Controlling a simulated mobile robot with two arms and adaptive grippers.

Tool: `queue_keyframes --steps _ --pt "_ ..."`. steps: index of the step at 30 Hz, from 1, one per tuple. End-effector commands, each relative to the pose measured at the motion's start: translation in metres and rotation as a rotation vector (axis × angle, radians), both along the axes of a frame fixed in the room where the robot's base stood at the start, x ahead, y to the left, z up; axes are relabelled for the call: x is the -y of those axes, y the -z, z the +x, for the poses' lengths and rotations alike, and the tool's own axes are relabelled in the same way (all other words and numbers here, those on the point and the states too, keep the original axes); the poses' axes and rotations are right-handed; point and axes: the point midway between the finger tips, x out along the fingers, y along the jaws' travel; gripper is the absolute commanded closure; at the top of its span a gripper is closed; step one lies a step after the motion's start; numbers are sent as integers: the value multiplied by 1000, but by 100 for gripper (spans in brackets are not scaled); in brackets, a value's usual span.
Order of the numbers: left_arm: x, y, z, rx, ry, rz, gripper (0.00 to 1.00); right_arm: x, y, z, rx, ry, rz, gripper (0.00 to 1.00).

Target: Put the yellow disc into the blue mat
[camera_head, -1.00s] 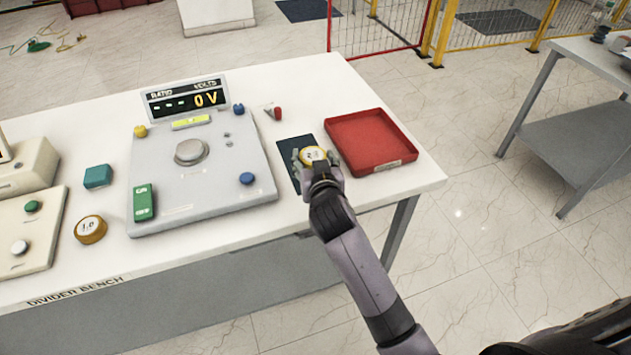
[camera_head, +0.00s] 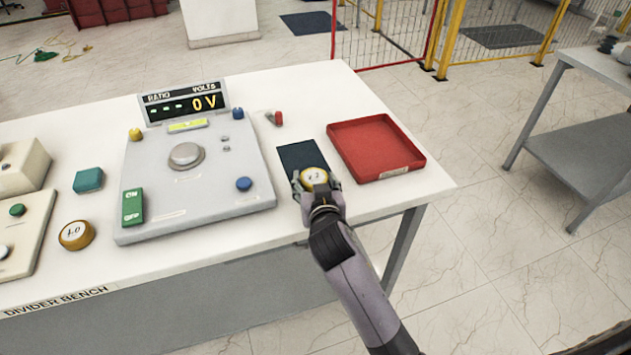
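The yellow disc (camera_head: 314,177) has a pale, numbered top. My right gripper (camera_head: 316,181) has its fingers on either side of the disc and is shut on it. They overlap the near end of the dark blue mat (camera_head: 300,155) in the picture. I cannot tell whether the disc touches the mat or is held above it. The far part of the mat is bare. A second yellow-rimmed disc (camera_head: 76,235), marked 1.0, lies on the bench at the left. My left gripper is not in view.
A red tray (camera_head: 376,148) stands just right of the mat, empty. A grey instrument panel (camera_head: 195,175) with knobs and a 0 V display (camera_head: 185,101) stands to the left. A small red-tipped piece (camera_head: 277,118) lies behind the mat. The white bench's front edge is close below my gripper.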

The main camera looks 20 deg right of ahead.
Motion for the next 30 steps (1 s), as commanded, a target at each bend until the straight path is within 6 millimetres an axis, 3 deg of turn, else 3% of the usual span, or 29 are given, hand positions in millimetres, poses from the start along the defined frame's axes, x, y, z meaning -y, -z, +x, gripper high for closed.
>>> queue_keyframes --steps 8,19,23,30 --pt "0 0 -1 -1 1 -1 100 0 0 0 0 0 -1 24" --pt "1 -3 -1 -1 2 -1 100 0 -5 -1 0 0 -1 24" --pt "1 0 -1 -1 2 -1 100 -4 -8 -19 0 -1 1 24" --pt "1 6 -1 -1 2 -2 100 -11 -23 -69 0 0 3 24"
